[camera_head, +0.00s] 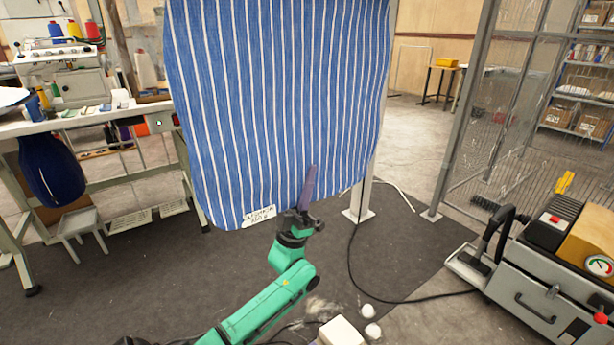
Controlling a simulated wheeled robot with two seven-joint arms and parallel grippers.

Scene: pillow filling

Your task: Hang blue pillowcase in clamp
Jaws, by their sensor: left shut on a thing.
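The blue pillowcase (270,100) with white stripes hangs broad and nearly flat in the middle of the view. A small white label (259,216) with dark print sits at its lower edge. The top of the pillowcase is cut off by the frame, and the clamp is out of view. My left gripper (308,194), on a green arm coming up from below, is at the pillowcase's lower edge and is shut on it. A narrow purplish strip stands up at the fingertips, and the exact grip is hard to make out. My right gripper is not in view.
A workbench (90,120) with a sewing machine and thread spools stands at the left. A grey metal post (360,205) rises behind the pillowcase. A grey machine with a gauge (599,265) stands at the right, and a black cable (352,270) lies on the dark mat (190,280).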

